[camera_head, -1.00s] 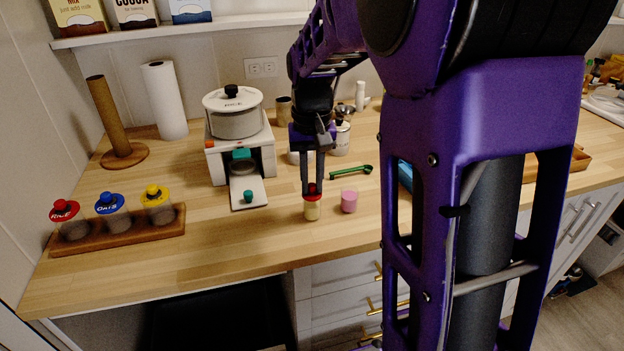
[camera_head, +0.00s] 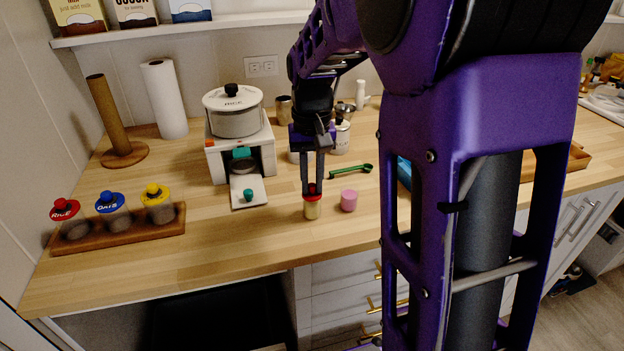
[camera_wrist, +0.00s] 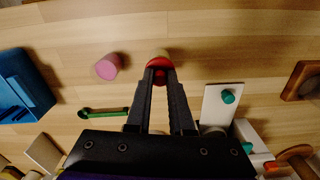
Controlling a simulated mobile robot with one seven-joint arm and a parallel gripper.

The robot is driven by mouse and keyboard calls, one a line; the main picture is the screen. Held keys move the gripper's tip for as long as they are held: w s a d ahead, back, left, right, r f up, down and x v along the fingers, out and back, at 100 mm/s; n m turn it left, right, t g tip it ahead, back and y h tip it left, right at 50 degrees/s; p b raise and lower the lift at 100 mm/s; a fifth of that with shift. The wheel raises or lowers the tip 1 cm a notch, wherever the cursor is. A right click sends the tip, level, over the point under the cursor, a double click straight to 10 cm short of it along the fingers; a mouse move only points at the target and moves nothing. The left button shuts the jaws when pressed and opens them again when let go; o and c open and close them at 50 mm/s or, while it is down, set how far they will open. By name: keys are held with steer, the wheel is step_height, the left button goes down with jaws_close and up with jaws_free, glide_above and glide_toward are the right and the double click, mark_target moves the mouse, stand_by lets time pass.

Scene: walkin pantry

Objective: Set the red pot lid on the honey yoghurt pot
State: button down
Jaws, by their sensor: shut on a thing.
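My gripper (camera_head: 312,187) points down over the counter and is shut on the red pot lid (camera_head: 313,195). The lid is at the top of a small cream-coloured pot (camera_head: 312,211), likely the honey yoghurt pot, which stands upright on the counter. In the wrist view the red lid (camera_wrist: 158,65) sits between my fingertips, with a sliver of the pale pot (camera_wrist: 158,54) showing beyond it. The lid looks to be on the pot's rim; whether it is fully seated I cannot tell.
A pink pot (camera_head: 349,201) stands just right. A green scoop (camera_head: 351,169) lies behind it. A wooden rack (camera_head: 120,233) holds lidded jars. The front counter is clear.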

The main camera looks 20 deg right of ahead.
steer(key=shift+f, duration=0.25)
steer(key=shift+c, duration=1.2)
jaws_free()
steer(key=shift+r, duration=0.1)
steer(key=shift+r+p, duration=3)
steer(key=shift+r, duration=0.45)
steer(key=shift+w, duration=0.1)
